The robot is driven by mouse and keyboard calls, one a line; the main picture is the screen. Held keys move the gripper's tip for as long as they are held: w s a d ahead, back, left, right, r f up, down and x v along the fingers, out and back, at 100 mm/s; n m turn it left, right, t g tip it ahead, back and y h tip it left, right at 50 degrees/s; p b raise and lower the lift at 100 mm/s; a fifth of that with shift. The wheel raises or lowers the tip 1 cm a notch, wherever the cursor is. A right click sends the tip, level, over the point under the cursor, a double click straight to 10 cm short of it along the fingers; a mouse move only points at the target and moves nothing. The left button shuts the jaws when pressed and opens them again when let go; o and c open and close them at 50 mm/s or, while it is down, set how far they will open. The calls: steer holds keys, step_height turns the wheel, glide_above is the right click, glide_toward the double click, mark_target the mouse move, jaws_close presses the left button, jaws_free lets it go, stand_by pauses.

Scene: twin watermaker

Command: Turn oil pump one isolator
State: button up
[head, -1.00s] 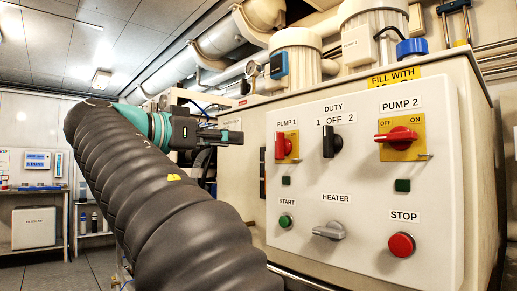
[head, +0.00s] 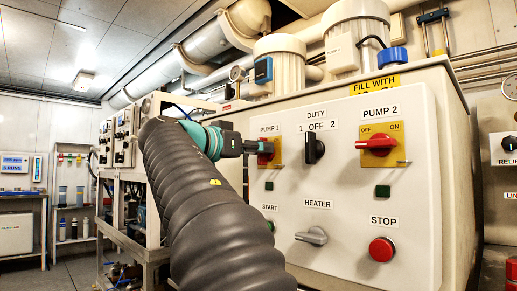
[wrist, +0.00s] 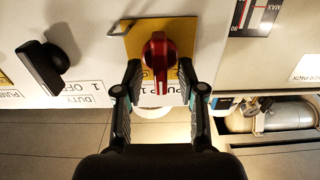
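The pump 1 isolator (head: 264,158) is a red rotary handle on a yellow plate, at the upper left of the white control panel (head: 340,215). In the wrist view the isolator's red handle (wrist: 159,52) lies between my two fingers, its long bar in line with them, towards the PUMP 1 label. My gripper (head: 257,147) is at the isolator in the head view and partly hides it. In the wrist view my gripper (wrist: 158,75) is open, with a gap visible on each side of the handle. Depth contact cannot be told.
Beside it is the black duty switch (head: 313,148). The pump 2 isolator (head: 377,145) has its red handle horizontal. Below are the grey heater knob (head: 312,236) and red stop button (head: 382,249). A metal rack (head: 125,200) stands left of my arm.

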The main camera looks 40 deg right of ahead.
steer(key=shift+d, duration=0.25)
jaws_close()
steer(key=shift+n, duration=0.4)
steer(key=shift+w+f+n+p, duration=0.15)
steer(key=shift+n+p, duration=1.2)
steer(key=shift+n, duration=1.5)
steer(key=shift+w+f+n+p, duration=0.15)
steer(key=shift+n+p, duration=1.25)
steer(key=shift+n, duration=1.5)
steer(key=shift+w+f+n+p, duration=0.15)
steer(key=shift+n+p, duration=1.2)
steer(key=shift+n, duration=1.5)
